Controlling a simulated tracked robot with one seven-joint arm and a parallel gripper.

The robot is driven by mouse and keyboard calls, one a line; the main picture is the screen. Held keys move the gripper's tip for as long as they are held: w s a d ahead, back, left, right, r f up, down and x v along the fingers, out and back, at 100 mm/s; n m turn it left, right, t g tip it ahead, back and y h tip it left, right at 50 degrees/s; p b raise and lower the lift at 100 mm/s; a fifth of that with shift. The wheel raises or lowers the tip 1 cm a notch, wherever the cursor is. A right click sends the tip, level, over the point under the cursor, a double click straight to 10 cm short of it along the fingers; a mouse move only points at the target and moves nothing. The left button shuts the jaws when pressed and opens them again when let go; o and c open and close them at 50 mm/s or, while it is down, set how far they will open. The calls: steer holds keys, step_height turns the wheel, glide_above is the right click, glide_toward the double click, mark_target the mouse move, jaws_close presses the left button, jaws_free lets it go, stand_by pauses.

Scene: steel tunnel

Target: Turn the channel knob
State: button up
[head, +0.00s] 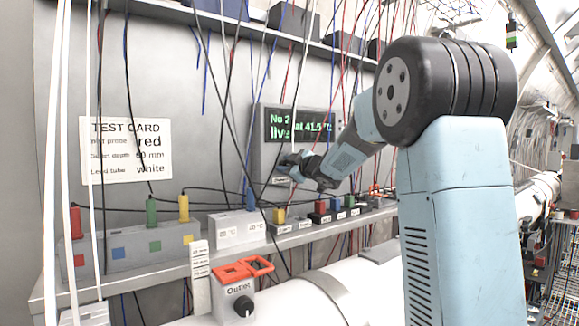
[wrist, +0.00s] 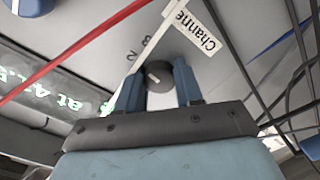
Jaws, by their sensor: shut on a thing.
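The channel knob (wrist: 158,74) is a small dark round knob with a pale mark, on the grey face of the display box (head: 262,150). In the wrist view it sits between the two blue fingers of my gripper (wrist: 161,86), which is shut on it. In the head view my gripper (head: 291,166) reaches the lower part of the box and hides the knob. A white "Channel" label (wrist: 197,32) and the numbers 2 and 3 show beside the knob. The screen (head: 300,126) shows green text, partly covered by cables, reading about "No 2 at 41.5" and "live".
Many thin cables hang in front of the box; a white one (wrist: 155,35) and a red one (wrist: 75,52) pass close to my gripper. A shelf with coloured plugs (head: 279,214) runs below. An orange-topped Outlet box (head: 240,288) with its own black knob stands lower down.

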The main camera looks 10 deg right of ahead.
steer(key=shift+n, duration=1.8)
steer(key=o, duration=1)
steer(key=shift+o, duration=0.2)
steer(key=shift+s, duration=0.1)
steer(key=v, duration=1.3)
steer(key=shift+s, duration=0.3)
steer(key=shift+d, duration=0.1)
